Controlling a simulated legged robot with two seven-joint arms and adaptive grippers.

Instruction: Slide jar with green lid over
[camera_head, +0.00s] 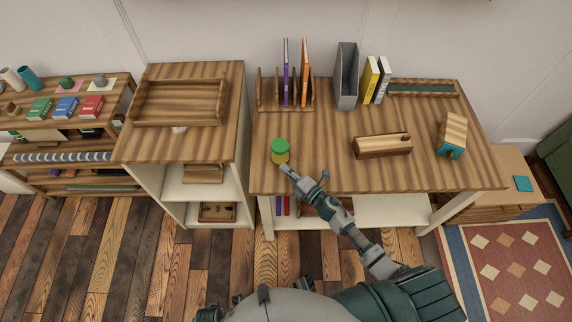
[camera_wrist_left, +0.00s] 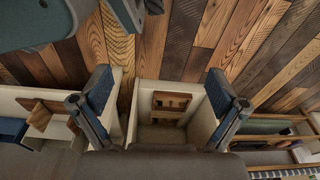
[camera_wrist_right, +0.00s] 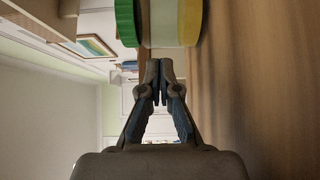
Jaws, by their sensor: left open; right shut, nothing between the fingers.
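The jar with the green lid (camera_head: 280,150) stands upright near the front left of the wooden table (camera_head: 330,175). Its body is yellowish. In the right wrist view the jar (camera_wrist_right: 170,22) shows at the top, beyond the fingertips, with its green lid to the left. My right gripper (camera_head: 289,173) is shut and empty, just in front of the jar; whether it touches the jar I cannot tell. The right wrist view shows its fingertips (camera_wrist_right: 160,68) together. My left gripper (camera_wrist_left: 155,85) is open and empty, above the floor and a low shelf unit; the head view does not show it clearly.
A wooden box (camera_head: 382,146) and a block with a teal end (camera_head: 452,135) stand to the jar's right. Behind are a rack (camera_head: 268,92) with thin books, a grey file holder (camera_head: 346,78) and upright books (camera_head: 374,80). The tabletop between jar and wooden box is clear.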

